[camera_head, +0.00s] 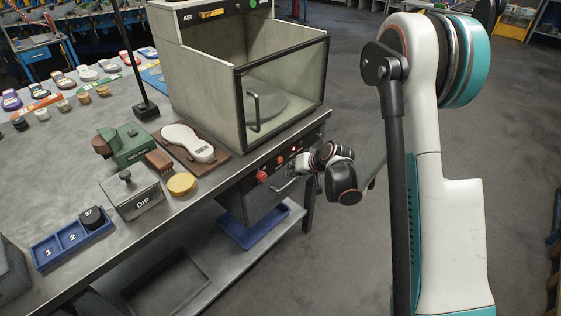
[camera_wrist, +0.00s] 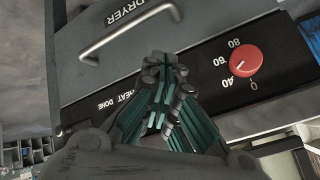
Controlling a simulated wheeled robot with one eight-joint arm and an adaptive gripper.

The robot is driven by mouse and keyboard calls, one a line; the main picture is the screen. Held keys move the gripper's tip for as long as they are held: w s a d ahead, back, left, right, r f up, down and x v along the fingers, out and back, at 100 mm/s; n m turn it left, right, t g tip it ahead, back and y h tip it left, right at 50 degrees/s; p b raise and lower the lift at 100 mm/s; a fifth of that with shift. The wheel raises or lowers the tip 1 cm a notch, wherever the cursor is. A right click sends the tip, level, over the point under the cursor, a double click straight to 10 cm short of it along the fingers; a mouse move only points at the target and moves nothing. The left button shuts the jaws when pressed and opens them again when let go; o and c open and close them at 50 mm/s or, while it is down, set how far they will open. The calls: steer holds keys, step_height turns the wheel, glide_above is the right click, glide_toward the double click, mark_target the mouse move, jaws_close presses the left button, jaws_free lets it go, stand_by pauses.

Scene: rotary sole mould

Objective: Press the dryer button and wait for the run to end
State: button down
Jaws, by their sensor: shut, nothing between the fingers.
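The dryer (camera_head: 255,198) is a dark drawer unit under the table's right edge, with a bar handle (camera_wrist: 125,30) and the label DRYER in the wrist view. The words HEAT and DONE stand at the panel's other end. The dial also shows in the head view (camera_head: 262,176). My gripper (camera_wrist: 165,62) is shut and empty, its tips in front of the panel between the dial and those words.
A clear-fronted box marked AIR (camera_head: 285,95) stands on the table above the dryer. A white sole (camera_head: 188,142), a DIP box (camera_head: 132,196) and a blue numbered tray (camera_head: 72,240) lie left of it. A blue tray (camera_head: 248,230) sits on the lower shelf. The floor at right is free.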

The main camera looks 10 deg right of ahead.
steer(key=s+d, duration=0.2)
steer(key=s, duration=0.1)
stand_by(0.9)
steer(key=s+a+r+h, duration=0.1)
steer(key=s+r, duration=0.5)
steer(key=r, duration=0.3)
steer(key=s+r+h, duration=0.1)
steer(key=s+r, duration=0.4)
steer(key=r, duration=0.4)
steer(key=s+r+h, duration=0.1)
steer(key=s+r, duration=0.2)
steer(key=s, duration=0.7)
steer(key=s+r+n+h, duration=0.1)
steer(key=s+r, duration=0.2)
steer(key=s, duration=0.7)
steer(key=shift+s+d+r, duration=0.15)
steer(key=shift+d, duration=0.15)
stand_by(2.7)
